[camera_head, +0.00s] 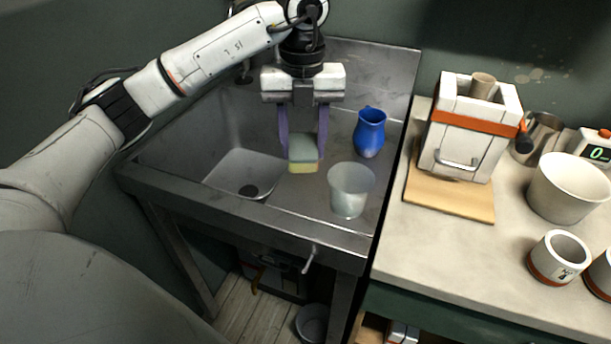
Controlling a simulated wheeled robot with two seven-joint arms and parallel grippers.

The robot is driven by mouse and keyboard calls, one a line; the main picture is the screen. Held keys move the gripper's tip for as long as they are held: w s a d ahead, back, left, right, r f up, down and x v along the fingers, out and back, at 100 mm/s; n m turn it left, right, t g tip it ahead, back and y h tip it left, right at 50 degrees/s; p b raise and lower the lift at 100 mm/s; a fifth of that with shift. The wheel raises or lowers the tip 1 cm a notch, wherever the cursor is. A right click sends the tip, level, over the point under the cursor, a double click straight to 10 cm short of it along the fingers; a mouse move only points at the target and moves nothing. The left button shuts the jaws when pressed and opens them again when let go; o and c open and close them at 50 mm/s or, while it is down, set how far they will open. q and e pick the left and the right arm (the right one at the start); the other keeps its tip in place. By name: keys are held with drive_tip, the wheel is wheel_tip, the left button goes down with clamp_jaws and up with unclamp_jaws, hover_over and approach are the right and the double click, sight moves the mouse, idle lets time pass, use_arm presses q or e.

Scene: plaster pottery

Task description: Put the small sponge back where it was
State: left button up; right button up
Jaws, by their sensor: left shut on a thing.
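The small sponge (303,156) has a grey-green upper part and a yellow lower edge. It is between the purple fingertips of my left gripper (304,146), which is shut on it. The gripper points down over the metal sink unit (300,189), just right of the basin (246,172). I cannot tell whether the sponge touches the metal surface under it. My right gripper does not show.
A blue jug (369,134) stands right of the sponge, and a translucent cup (350,190) stands in front of it to the right. The counter at right holds a white plaster mould (470,130) on a wooden board (450,196), a white bowl (567,187) and a banded cup (557,258).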

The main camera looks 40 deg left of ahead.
sight(303, 186)
use_arm(q)
wheel_tip(303, 186, down, 7)
drive_tip(key=shift+f, duration=0.15)
idle(0.4)
drive_tip(key=shift+f, duration=0.2)
drive_tip(key=o, duration=0.9)
drive_tip(key=shift+o, duration=0.2)
